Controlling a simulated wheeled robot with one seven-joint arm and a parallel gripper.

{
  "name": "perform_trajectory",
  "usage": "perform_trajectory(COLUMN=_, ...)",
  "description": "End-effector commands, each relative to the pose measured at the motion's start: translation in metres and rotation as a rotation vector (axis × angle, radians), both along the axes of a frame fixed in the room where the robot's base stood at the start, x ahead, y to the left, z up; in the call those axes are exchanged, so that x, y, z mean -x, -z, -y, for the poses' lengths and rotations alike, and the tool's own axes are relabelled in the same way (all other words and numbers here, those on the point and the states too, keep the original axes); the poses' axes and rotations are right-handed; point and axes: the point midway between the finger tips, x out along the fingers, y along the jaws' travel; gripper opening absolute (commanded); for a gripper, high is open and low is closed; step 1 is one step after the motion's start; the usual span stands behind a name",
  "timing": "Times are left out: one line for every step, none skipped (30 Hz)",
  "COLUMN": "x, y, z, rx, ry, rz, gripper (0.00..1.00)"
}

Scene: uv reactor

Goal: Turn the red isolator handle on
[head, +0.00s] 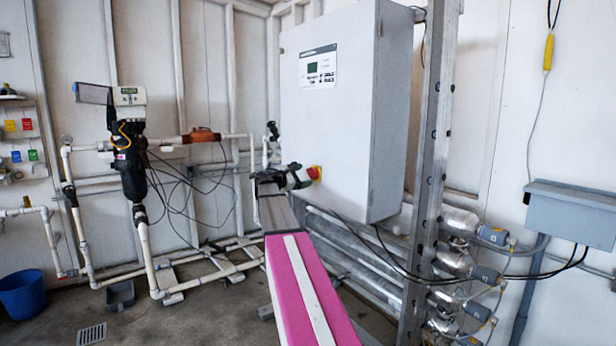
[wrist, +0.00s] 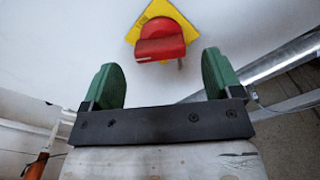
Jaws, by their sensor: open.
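The red isolator handle (wrist: 161,42) sits on a yellow plate (wrist: 172,11) on the white cabinet face in the wrist view. Its grip bar lies roughly level across the picture. In the head view the handle (head: 315,173) shows as a small red and yellow spot low on the cabinet, partly hidden by my gripper. My gripper (wrist: 164,82) is open, with its two green fingers wide apart and nothing between them. The handle stands ahead of the fingertips, roughly centred between them in the picture. I see no contact.
The handle is on a large white control cabinet (head: 335,110). A grey metal post (head: 432,150) stands to its right, by steel cylinders (head: 455,255). Pipes (wrist: 270,66) run below the cabinet. White piping and a black dosing unit (head: 131,165) are at left. The cabinet face around the handle is clear.

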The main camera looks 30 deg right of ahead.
Motion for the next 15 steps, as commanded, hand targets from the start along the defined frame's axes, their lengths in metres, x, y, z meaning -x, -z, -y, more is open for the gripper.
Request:
perform_trajectory(x=0.003, y=0.0, z=-0.012, rx=0.0, ry=-0.002, rz=0.0, gripper=0.85)
perform_trajectory(x=0.004, y=0.0, z=-0.018, rx=0.0, ry=-0.002, rz=0.0, gripper=0.85)
perform_trajectory(x=0.005, y=0.0, z=-0.025, rx=0.0, ry=-0.002, rz=0.0, gripper=0.85)
perform_trajectory(x=0.005, y=0.0, z=-0.031, rx=0.0, ry=-0.002, rz=0.0, gripper=0.85)
perform_trajectory(x=0.006, y=0.0, z=-0.036, rx=0.0, ry=-0.002, rz=0.0, gripper=0.85)
perform_trajectory(x=0.007, y=0.0, z=-0.042, rx=0.001, ry=-0.001, rz=0.0, gripper=0.85)
perform_trajectory(x=0.008, y=0.0, z=-0.047, rx=0.001, ry=-0.002, rz=0.0, gripper=0.85)
perform_trajectory(x=0.008, y=0.0, z=-0.051, rx=0.001, ry=-0.002, rz=0.0, gripper=0.85)
perform_trajectory(x=0.008, y=0.0, z=-0.056, rx=0.001, ry=-0.001, rz=0.0, gripper=0.85)
perform_trajectory(x=0.009, y=0.0, z=-0.059, rx=0.001, ry=-0.001, rz=0.0, gripper=0.85)
perform_trajectory(x=0.009, y=0.0, z=-0.062, rx=0.0, ry=0.0, rz=0.0, gripper=0.85)
perform_trajectory(x=0.01, y=0.0, z=-0.065, rx=0.0, ry=0.0, rz=0.0, gripper=0.85)
perform_trajectory(x=0.01, y=0.0, z=-0.066, rx=0.0, ry=0.0, rz=0.0, gripper=0.85)
perform_trajectory(x=0.01, y=0.0, z=-0.068, rx=0.0, ry=0.0, rz=0.0, gripper=0.85)
perform_trajectory(x=0.01, y=0.0, z=-0.069, rx=0.0, ry=0.0, rz=0.0, gripper=0.85)
